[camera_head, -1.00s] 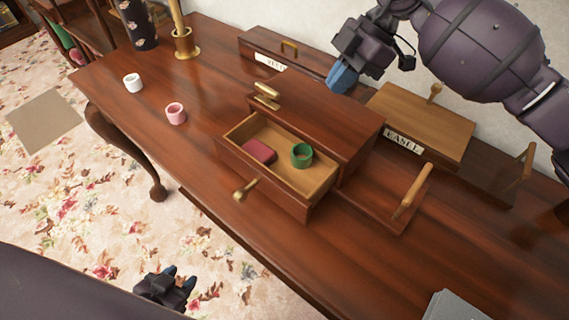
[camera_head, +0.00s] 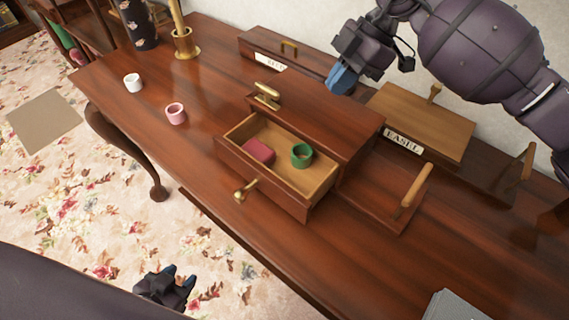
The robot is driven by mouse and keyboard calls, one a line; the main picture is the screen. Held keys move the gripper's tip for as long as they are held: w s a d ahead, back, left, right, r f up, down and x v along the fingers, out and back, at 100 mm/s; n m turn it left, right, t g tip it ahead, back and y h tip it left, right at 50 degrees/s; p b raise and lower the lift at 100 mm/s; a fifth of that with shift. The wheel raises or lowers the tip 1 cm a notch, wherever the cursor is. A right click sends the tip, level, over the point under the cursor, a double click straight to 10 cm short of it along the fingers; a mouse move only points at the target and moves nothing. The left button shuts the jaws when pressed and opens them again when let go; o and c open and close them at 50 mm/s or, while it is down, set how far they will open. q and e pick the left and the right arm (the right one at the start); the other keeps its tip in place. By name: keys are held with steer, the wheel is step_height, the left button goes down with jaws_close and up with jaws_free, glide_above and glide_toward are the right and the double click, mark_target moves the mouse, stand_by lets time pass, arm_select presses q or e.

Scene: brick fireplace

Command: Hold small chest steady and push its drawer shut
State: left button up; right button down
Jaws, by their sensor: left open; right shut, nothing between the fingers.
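The small chest (camera_head: 320,119) is a dark reddish-brown wooden box on the table. Its drawer (camera_head: 262,185) is pulled out toward the front left, with a brass knob (camera_head: 240,195) on its front. Inside the drawer lie a dark red block (camera_head: 259,151) and a green ring-shaped cup (camera_head: 302,155). My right gripper (camera_head: 342,78) is shut and empty at the back edge of the chest top; I cannot tell whether it touches. My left gripper (camera_head: 181,280) is open and empty at the bottom, in front of the table and away from the drawer.
A pink cup (camera_head: 176,114) and a white cup (camera_head: 132,83) stand left of the chest on the table (camera_head: 215,95). A brass candlestick (camera_head: 185,44) and dark vase (camera_head: 139,27) are behind. A labelled box (camera_head: 425,122) and a wooden-handled piece (camera_head: 412,190) stand close on the right.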

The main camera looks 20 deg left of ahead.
steer(key=shift+f, duration=0.3)
arm_select(q)
steer(key=shift+w, duration=0.1)
steer(key=shift+w+d+r, duration=0.1)
steer(key=shift+w+r, duration=0.05)
steer(key=shift+w, duration=0.2)
arm_select(e)
steer(key=shift+f, duration=0.35)
arm_select(q)
steer(key=shift+s, duration=0.45)
arm_select(e)
steer(key=shift+f, duration=0.5)
